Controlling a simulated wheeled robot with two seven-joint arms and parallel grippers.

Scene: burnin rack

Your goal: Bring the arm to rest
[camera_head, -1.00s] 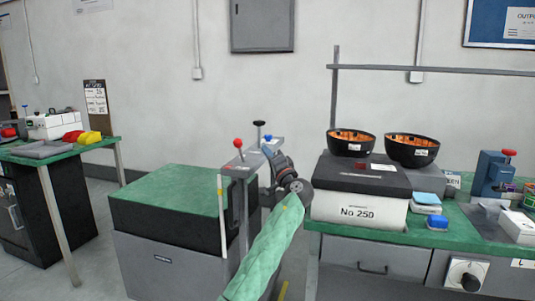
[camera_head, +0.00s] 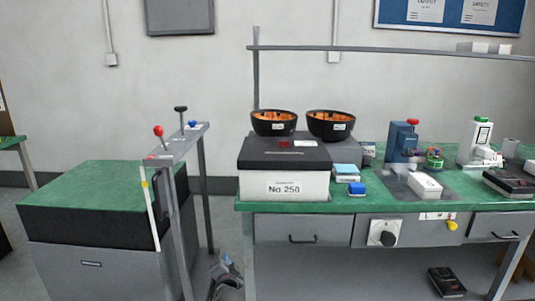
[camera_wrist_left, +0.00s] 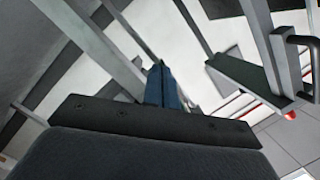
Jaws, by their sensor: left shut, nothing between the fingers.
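My left gripper (camera_head: 226,270) shows low in the head view, beside the legs of a grey lever stand (camera_head: 178,145) and in front of the bench. In the left wrist view its blue fingers (camera_wrist_left: 163,84) are together with nothing between them. The rest of the left arm is out of the head view. My right gripper is not in view.
The stand carries a red-knobbed lever (camera_head: 158,131) and a black-topped lever (camera_head: 181,110). A green-topped dark cabinet (camera_head: 90,190) stands left. The green bench (camera_head: 390,195) holds a No 250 box (camera_head: 284,186), two black bowls (camera_head: 274,124) and several small items.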

